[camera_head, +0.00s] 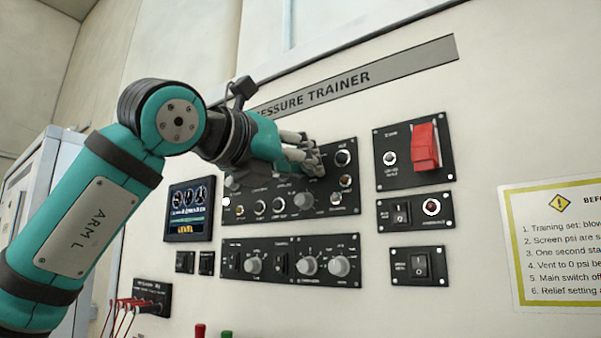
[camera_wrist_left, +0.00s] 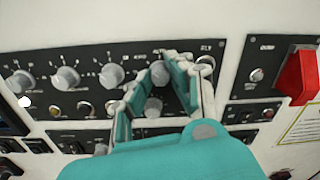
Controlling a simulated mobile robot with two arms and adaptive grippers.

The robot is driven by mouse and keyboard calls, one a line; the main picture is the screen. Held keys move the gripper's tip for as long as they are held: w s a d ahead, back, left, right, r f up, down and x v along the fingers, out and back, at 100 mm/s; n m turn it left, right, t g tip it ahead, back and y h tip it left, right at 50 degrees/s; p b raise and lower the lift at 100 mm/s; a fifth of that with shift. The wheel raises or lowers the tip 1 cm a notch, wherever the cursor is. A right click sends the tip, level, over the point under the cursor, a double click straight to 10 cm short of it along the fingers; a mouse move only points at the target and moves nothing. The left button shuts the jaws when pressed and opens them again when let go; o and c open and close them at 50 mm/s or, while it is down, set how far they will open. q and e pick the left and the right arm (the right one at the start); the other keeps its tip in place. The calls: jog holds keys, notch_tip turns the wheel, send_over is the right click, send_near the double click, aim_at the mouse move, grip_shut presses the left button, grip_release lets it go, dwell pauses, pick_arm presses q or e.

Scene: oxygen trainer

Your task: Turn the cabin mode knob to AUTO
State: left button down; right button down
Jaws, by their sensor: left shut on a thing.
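My left gripper (camera_head: 312,165) reaches in from the left to the upper black panel (camera_head: 350,208). Its fingers are shut on a grey knob (camera_wrist_left: 160,72) in the panel's top row, seen between the fingers in the left wrist view (camera_wrist_left: 160,88). In the head view the fingers mostly cover this knob. The lettering around it is too small to read, so I cannot tell its name or its setting. Another grey knob (camera_head: 303,200) sits just below the fingers. My right gripper is not in view.
A red switch cover (camera_head: 425,147) stands out on a panel to the right. A lower panel holds several knobs (camera_head: 339,266). A small screen (camera_head: 190,210) is on the left. Red cables (camera_head: 130,303) hang at the lower left. A notice (camera_head: 560,240) is at the far right.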

pick_arm(q)
jog(key=shift+r+n, duration=0.15)
jog(key=shift+n, duration=0.15)
jog(key=c, duration=1.2)
grip_release()
jog(key=v, duration=1.2)
